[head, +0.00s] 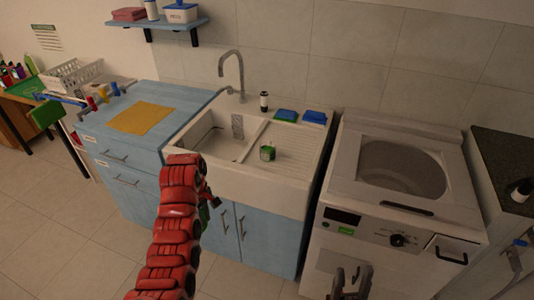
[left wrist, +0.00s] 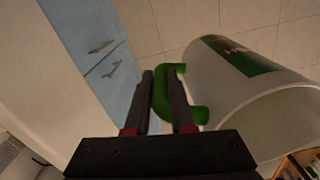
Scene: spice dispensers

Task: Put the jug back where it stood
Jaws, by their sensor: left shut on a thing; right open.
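The jug (left wrist: 258,90) is white with a green label and a green handle (left wrist: 160,98). In the left wrist view it lies at the right, its wide open rim facing the lower right. My left gripper (left wrist: 162,85) is shut on the handle, with the jug body beside the fingers. In the head view my red left arm hides nearly all of the jug; a small green part (head: 204,214) shows beside my left gripper (head: 208,198), in front of the blue sink cabinet. My right gripper (head: 350,284) is open and empty at the bottom edge, in front of the washing machine.
A yellow cloth (head: 140,117) lies on the blue counter (head: 168,97). The washing machine (head: 345,180) stands right of the sink. Floor (head: 50,220) is clear at left.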

